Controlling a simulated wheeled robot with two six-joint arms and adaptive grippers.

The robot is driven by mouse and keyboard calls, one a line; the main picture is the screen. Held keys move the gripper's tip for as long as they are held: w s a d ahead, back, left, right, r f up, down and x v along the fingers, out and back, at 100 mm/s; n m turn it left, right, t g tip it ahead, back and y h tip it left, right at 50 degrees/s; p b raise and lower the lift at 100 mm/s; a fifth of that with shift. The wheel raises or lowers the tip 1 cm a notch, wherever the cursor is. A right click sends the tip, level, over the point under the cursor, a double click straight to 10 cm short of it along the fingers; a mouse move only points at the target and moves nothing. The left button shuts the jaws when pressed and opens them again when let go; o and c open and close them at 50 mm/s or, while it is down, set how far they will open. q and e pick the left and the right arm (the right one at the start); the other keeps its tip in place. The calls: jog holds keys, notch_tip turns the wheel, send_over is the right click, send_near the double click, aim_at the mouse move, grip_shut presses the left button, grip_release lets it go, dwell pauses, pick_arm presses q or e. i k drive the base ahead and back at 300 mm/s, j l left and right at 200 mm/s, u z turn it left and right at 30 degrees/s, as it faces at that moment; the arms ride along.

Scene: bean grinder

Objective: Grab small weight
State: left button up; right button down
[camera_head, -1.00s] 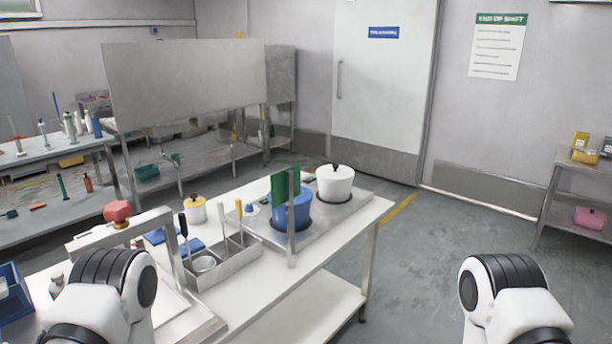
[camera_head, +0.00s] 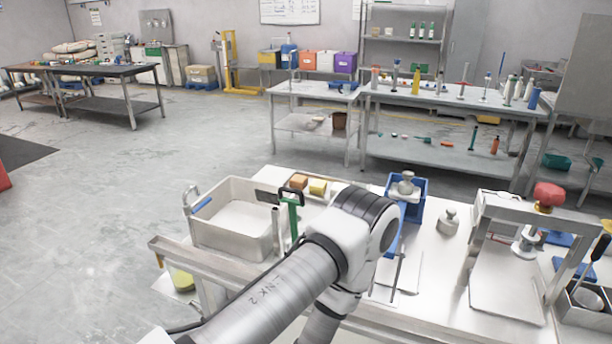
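A silvery metal weight with a knob (camera_head: 447,221) stands on the white table, right of a blue bin. Another metal weight (camera_head: 406,185) shows at the blue bin (camera_head: 420,199), partly hidden by its walls. I cannot tell surely which one is the small weight. My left arm reaches in from the bottom and its large joint covers part of the table in front of the bin. My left gripper is not visible. My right arm and gripper are out of view.
A frame press with a red knob (camera_head: 549,195) stands to the right, near a metal holder (camera_head: 570,312). Orange and yellow blocks (camera_head: 299,182) lie behind my arm.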

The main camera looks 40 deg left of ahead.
aim_at(405, 187)
jog(key=u, duration=0.8)
jog(key=l+z, duration=0.1)
